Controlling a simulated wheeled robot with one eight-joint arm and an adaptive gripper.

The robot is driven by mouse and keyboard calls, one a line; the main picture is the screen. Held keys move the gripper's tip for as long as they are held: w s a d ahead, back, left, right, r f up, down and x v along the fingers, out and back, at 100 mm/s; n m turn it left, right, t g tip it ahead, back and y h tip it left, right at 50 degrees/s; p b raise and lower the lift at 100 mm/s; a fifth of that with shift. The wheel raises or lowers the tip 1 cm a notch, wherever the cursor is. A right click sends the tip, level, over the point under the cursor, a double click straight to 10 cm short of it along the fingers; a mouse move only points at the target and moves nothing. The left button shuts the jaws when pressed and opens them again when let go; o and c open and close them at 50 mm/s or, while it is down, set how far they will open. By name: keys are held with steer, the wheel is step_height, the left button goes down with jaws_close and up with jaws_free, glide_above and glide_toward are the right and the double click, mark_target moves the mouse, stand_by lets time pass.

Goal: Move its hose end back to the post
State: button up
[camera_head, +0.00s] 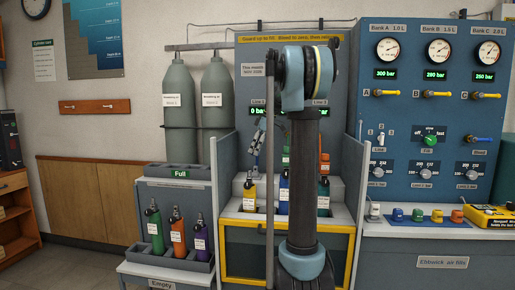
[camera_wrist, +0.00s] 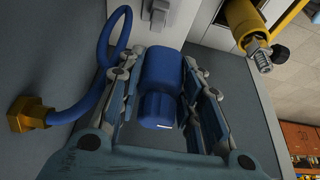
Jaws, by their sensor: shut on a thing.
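In the wrist view my gripper (camera_wrist: 162,62) is shut on the blue hose end (camera_wrist: 160,85), a thick blue cylinder between its two fingers. A blue hose (camera_wrist: 103,45) loops at the left of the gripper and enters a brass hex fitting (camera_wrist: 30,113) on a grey panel. The hose's join with the held end is hidden. A yellow cylinder with a metal valve (camera_wrist: 247,30) stands close by at upper right. In the head view my arm covers the middle of the bench, and I cannot make out the hose end clearly. I cannot tell which part is the post.
A rack (camera_head: 179,259) at left holds green, orange and purple bottles. Grey tanks (camera_head: 179,105) stand behind it. The yellow-edged fill station (camera_head: 241,236) holds more bottles, partly hidden by my arm. A blue gauge panel (camera_head: 405,112) is at right, with small coloured caps on its ledge.

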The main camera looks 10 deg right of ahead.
steer(key=shift+w+a+f, duration=0.1)
steer(key=shift+w+a, duration=0.1)
steer(key=shift+w, duration=0.45)
steer(key=shift+w+d+f, duration=0.1)
steer(key=shift+d+f, duration=0.1)
steer(key=shift+f, duration=0.45)
steer(key=shift+d+f, duration=0.1)
steer(key=shift+f, duration=1.45)
steer(key=shift+d, duration=0.1)
steer(key=shift+f, duration=1.8)
steer(key=o, duration=1.3)
